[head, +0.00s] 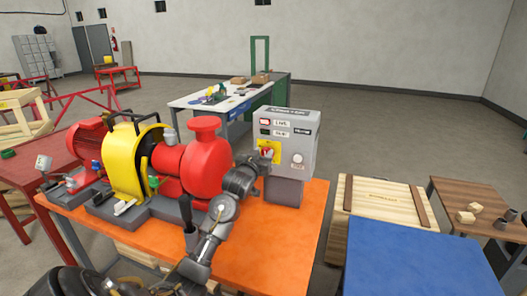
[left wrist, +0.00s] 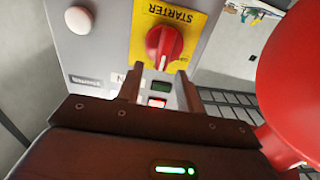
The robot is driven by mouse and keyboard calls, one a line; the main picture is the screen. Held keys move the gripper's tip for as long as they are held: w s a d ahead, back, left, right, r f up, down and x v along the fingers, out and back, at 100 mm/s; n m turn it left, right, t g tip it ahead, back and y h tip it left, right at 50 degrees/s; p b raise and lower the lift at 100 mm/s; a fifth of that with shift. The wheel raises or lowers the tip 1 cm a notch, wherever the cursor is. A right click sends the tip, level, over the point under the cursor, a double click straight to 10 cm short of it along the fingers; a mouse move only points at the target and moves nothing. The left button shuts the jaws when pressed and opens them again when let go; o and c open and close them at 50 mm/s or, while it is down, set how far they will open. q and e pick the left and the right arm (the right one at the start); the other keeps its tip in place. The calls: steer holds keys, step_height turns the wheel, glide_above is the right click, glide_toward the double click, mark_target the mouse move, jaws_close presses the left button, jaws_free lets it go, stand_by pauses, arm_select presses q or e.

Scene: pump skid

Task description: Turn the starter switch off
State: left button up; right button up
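The starter switch is a red rotary knob (left wrist: 165,45) on a yellow plate marked STARTER (left wrist: 190,18). The plate (head: 269,148) is on the front of a grey control box (head: 300,137) in the head view. In the left wrist view a white line runs along the knob's bar, which points roughly up and down the picture. My left gripper (left wrist: 160,82) is open, its two fingers apart, facing the plate. The knob lies just beyond the fingertips, with no contact visible. In the head view my left gripper (head: 262,160) partly covers the knob. My right gripper is not in view.
A red pump (head: 204,165) with a yellow guard (head: 125,160) stands left of the box on an orange bench (head: 275,245). In the left wrist view its red flange (left wrist: 290,80) is close on the right. A wooden crate (head: 380,195) and blue surface (head: 415,260) are right.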

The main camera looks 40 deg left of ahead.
arm_select(q)
steer(key=shift+w+a, duration=0.2)
steer(key=shift+w, duration=0.35)
jaws_close()
